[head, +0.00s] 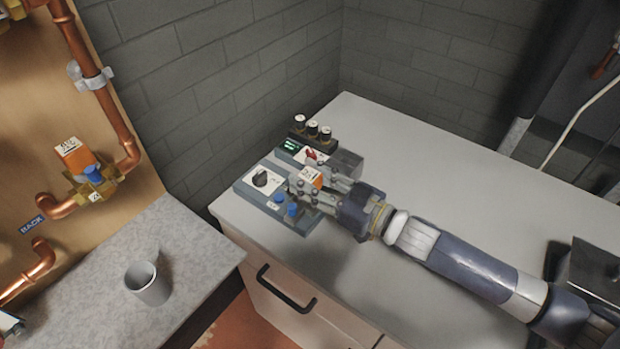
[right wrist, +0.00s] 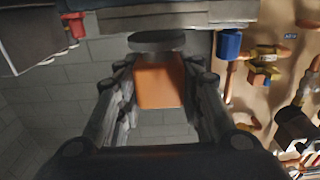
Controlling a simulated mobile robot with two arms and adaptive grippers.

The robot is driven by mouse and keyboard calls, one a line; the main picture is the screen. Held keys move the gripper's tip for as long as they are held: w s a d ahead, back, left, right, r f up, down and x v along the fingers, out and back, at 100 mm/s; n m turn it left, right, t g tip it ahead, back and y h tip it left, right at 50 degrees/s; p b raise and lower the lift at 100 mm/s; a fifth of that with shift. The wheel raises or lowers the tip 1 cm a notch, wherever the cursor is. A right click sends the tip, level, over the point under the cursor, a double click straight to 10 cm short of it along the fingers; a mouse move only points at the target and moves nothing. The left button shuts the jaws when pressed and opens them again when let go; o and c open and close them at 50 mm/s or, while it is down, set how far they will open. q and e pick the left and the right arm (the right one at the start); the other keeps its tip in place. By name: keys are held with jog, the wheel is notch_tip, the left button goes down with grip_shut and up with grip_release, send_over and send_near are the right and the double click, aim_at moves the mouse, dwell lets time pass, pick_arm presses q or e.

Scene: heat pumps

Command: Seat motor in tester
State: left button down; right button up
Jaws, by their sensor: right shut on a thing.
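The tester (head: 268,187) is a grey-blue box with a black dial, a green display and blue parts, at the back left of the worktop. My right gripper (head: 306,186) reaches over it from the right. It is shut on the orange motor (head: 312,176), which has a white label. In the right wrist view the motor (right wrist: 160,84) sits between the two fingers (right wrist: 160,88), with a dark round part beyond it. The motor is at the tester, but I cannot tell whether it is touching or seated. My left gripper is not in view.
The tester stands on a light worktop (head: 420,160) with clear space behind my arm. A grey cup (head: 148,283) is on the lower counter at left, below a pipe board with another orange-topped valve (head: 75,154).

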aim_at(318, 186)
jog(key=shift+p, duration=0.3)
dwell(0.5)
jog(key=shift+p, duration=0.5)
dwell(1.1)
jog(key=shift+f, duration=0.2)
dwell(0.5)
jog(key=o, duration=1.3)
jog(key=shift+s+d+f, duration=0.1)
jog(key=shift+d, duration=0.05)
jog(key=shift+s+d, duration=0.1)
jog(key=shift+d, duration=0.1)
jog(key=v, duration=0.7)
jog(key=shift+a, duration=0.1)
